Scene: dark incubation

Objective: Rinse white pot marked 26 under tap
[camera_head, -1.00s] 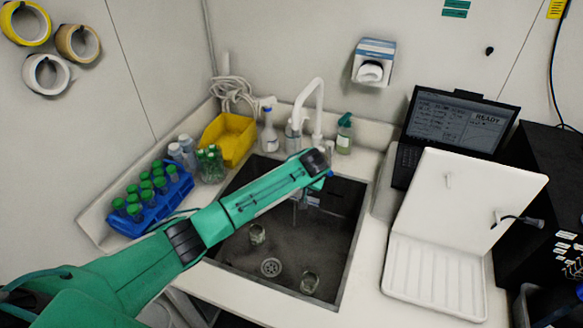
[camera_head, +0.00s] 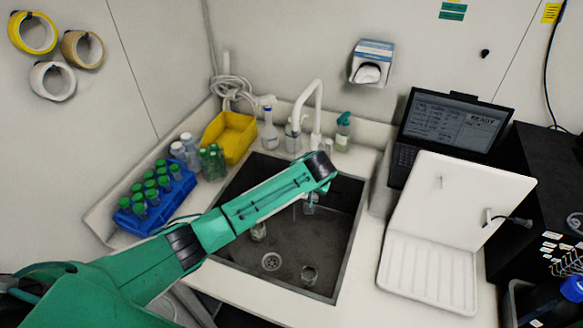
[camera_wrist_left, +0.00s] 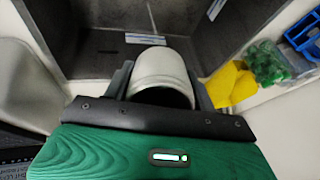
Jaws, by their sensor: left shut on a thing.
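A white pot (camera_wrist_left: 160,70) shows in the left wrist view between the two fingers of my left gripper (camera_wrist_left: 161,82), which is shut on it. A dark area shows at its end near my palm; no number is readable. In the head view my left gripper (camera_head: 309,204) is over the back part of the grey sink (camera_head: 345,250), in front of and below the white tap (camera_head: 318,98). My forearm hides part of the sink, and the pot is hard to make out there. My right gripper is not in view.
A blue rack (camera_head: 155,215) of green-capped tubes and a yellow bin (camera_head: 232,137) stand left. A white open-lidded tray (camera_head: 428,275) and a laptop (camera_head: 450,130) stand right.

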